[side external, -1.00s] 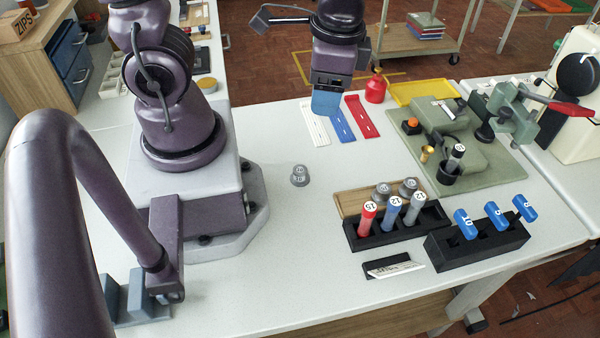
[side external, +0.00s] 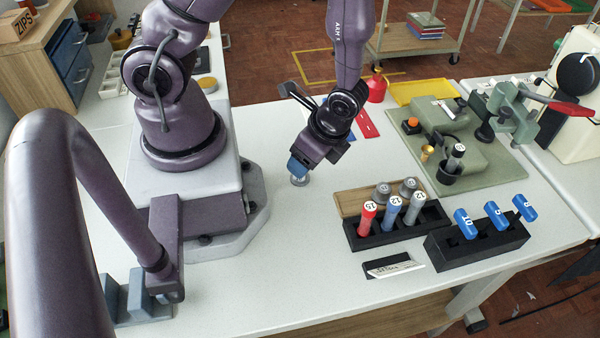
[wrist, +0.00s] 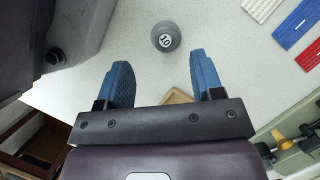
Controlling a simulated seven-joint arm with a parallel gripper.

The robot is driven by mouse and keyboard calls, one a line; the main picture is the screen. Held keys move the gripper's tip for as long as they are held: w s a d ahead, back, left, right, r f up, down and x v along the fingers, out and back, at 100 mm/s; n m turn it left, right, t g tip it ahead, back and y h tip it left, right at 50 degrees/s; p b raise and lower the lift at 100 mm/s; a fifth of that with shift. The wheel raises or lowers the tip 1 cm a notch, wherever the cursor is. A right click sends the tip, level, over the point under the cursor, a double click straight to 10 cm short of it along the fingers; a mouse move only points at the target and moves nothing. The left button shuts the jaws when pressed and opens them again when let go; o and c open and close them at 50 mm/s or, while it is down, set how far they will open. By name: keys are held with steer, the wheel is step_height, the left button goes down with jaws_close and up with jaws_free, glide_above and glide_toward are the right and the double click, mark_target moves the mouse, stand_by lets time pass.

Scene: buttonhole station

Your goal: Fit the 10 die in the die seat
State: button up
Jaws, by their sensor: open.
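The 10 die (wrist: 166,37) is a small round grey piece with a white label, standing alone on the pale table. It also shows in the side external view (side external: 299,181), partly hidden by my gripper (side external: 298,167). My gripper, with two blue fingers, is open and empty. In the wrist view the die lies just beyond the open fingertips (wrist: 160,62), roughly centred across the gap. A green press (side external: 445,120) stands on a green base at the back right. I cannot make out which part is the die seat.
Two grey dies (side external: 382,189) sit on a wooden tray behind a black rack (side external: 375,240) of upright tools. Another black rack (side external: 480,252) holds blue-handled tools. Coloured strips (side external: 367,124) and a red can (side external: 376,88) lie behind my gripper.

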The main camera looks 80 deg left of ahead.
mark_target(304, 181)
steer(key=shift+a+x, duration=0.2)
steer(key=shift+x, duration=2.5)
steer(key=shift+w, duration=0.25)
jaws_close()
